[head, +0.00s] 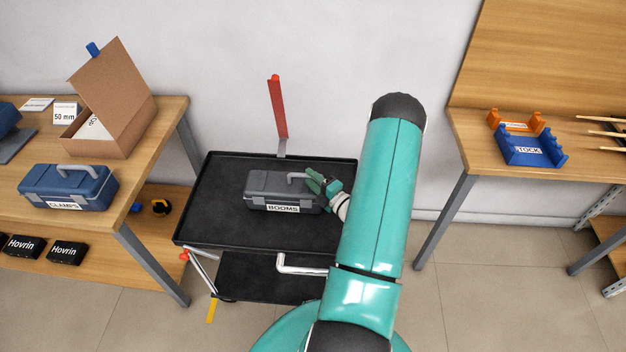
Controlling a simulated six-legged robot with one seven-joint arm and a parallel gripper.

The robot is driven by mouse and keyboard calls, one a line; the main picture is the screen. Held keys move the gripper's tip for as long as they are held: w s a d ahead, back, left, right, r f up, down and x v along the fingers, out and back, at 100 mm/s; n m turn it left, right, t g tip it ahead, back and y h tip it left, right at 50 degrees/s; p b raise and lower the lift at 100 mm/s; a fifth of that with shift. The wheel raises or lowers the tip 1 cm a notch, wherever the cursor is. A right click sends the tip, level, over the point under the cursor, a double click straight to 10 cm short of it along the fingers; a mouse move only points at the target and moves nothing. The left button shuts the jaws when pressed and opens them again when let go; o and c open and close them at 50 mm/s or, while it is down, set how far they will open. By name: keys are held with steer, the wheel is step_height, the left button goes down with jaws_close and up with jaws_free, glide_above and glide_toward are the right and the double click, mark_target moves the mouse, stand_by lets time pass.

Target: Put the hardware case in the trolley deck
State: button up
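A dark grey hardware case (262,187) with a white label reading "BOOMS" sits upright on the black trolley deck (215,222), inside its raised rim. My gripper (318,183) is at the right end of this case, beside its light grey handle. The fingers are small and partly overlap the case, so I cannot tell whether they are open or shut on the handle. My teal arm hides the right part of the deck.
A blue case (78,189) labelled "CLAMPS" stands on the left wooden table (150,126), with an open cardboard box (122,128) behind it. The trolley has a red upright (277,108) at the back. A right table (471,151) holds blue and orange holders.

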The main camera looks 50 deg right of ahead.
steer(key=shift+r, duration=0.1)
steer(key=s, duration=1.2)
steer(key=shift+a, duration=0.35)
steer(key=w+r+m+g+h, duration=0.2)
steer(key=w+r+m+g, duration=0.3)
steer(key=w+r, duration=1.05)
steer(key=w+a+r+m+g+h, duration=0.1)
steer(key=w+a+r+m+g, duration=0.1)
steer(key=a+r, duration=0.5)
steer(key=s+a+r+m+g, duration=0.2)
steer(key=s+a+r+m, duration=0.1)
steer(key=a+r, duration=0.3)
steer(key=s+a+r+m+g, duration=0.1)
steer(key=s+a+r+m, duration=0.25)
steer(key=a, duration=0.45)
steer(key=s+a+r+m+g+y, duration=0.2)
steer(key=s+a+m+y, duration=0.1)
steer(key=s+a, duration=1)
steer(key=shift+a+r+m+g+y, duration=0.3)
steer(key=shift+a+r+m+y, duration=0.15)
steer(key=shift+a, duration=0.3)
